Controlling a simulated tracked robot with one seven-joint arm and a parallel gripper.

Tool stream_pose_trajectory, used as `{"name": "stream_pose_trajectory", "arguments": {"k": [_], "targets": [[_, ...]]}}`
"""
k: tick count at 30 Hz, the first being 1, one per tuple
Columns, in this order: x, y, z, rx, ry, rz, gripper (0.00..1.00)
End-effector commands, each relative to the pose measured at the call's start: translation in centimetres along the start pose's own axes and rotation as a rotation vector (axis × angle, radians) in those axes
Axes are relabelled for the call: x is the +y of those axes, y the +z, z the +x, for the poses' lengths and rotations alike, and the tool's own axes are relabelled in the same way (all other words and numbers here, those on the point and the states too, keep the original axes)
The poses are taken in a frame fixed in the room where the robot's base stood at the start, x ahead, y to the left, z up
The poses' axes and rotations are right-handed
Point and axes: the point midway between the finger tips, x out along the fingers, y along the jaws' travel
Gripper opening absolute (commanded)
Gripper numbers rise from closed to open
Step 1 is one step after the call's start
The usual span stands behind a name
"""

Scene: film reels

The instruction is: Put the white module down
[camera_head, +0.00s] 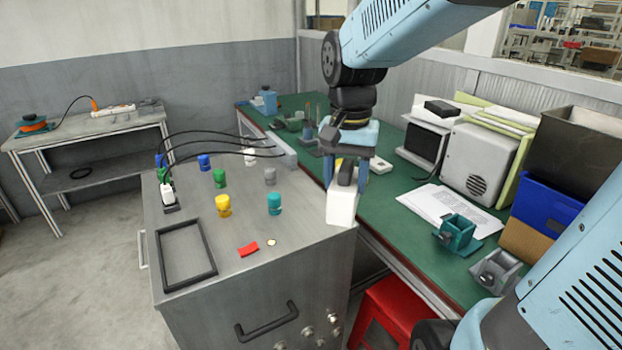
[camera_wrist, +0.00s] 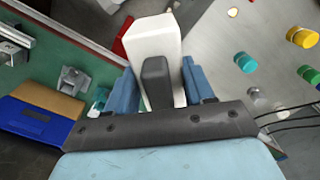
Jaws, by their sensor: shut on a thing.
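The white module (camera_head: 342,205) is a white block with a dark grey part on it. My gripper (camera_head: 345,172) is shut on it and points down, near the right edge of the grey metal cabinet's top (camera_head: 245,215). In the wrist view the white module (camera_wrist: 152,42) sits between the two blue fingers (camera_wrist: 160,85). I cannot tell whether its lower end touches the cabinet or hangs above or beside the edge.
The cabinet top carries a black frame (camera_head: 186,254), a red piece (camera_head: 248,249), several coloured knobs and a cabled white plug (camera_head: 167,193). The green bench (camera_head: 400,205) on the right holds papers (camera_head: 450,210), clamps and boxes. A red stool (camera_head: 395,310) stands below.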

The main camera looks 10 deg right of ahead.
Motion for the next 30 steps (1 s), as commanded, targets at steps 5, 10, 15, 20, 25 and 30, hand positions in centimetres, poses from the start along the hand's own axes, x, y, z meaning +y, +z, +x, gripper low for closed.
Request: {"name": "stream_pose_trajectory", "arguments": {"k": [5,10,15,20,25,30], "targets": [[-1.2,-2.4,1.2,-0.002,-0.001,0.0,0.16],[-2.3,-4.7,2.3,-0.001,-0.001,-0.001,0.16],[-3.3,-6.7,3.7,-0.002,0.0,-0.001,0.16],[-4.0,-8.2,5.7,-0.002,0.0,-0.001,0.16],[-4.7,-9.4,7.5,-0.001,0.0,-0.001,0.16],[-5.0,-10.1,8.2,0.002,0.0,0.0,0.16]]}}
